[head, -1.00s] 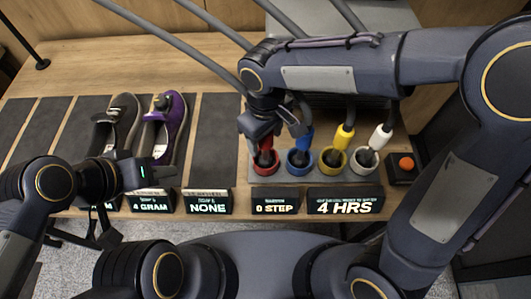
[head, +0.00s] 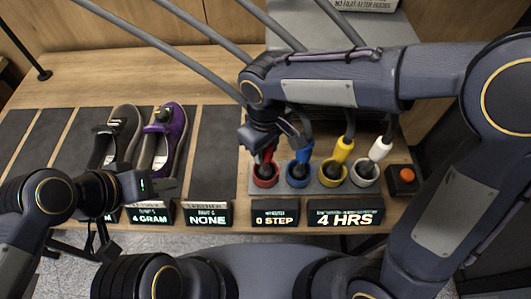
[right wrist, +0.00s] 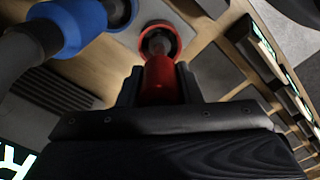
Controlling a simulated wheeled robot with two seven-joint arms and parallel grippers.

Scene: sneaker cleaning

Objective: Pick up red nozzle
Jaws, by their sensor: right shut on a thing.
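The red nozzle (right wrist: 159,80) is between the fingers of my right gripper (right wrist: 158,84) in the right wrist view, and the gripper is shut on it. In the head view the red nozzle (head: 267,153) is partly hidden by my right gripper (head: 270,142). Its tip points down into the red cup (head: 265,180), which also shows in the right wrist view (right wrist: 174,32). My left gripper (head: 102,245) hangs at the lower left, in front of the shoes, away from the nozzles. Its fingers are small and dark, so its opening is unclear.
Blue (head: 301,151), yellow (head: 344,149) and white (head: 380,149) nozzles stand in cups to the right. An orange button (head: 407,175) is beyond them. Grey and purple shoes (head: 164,140) lie on dark mats at left. Lit signs (head: 345,217) line the front edge.

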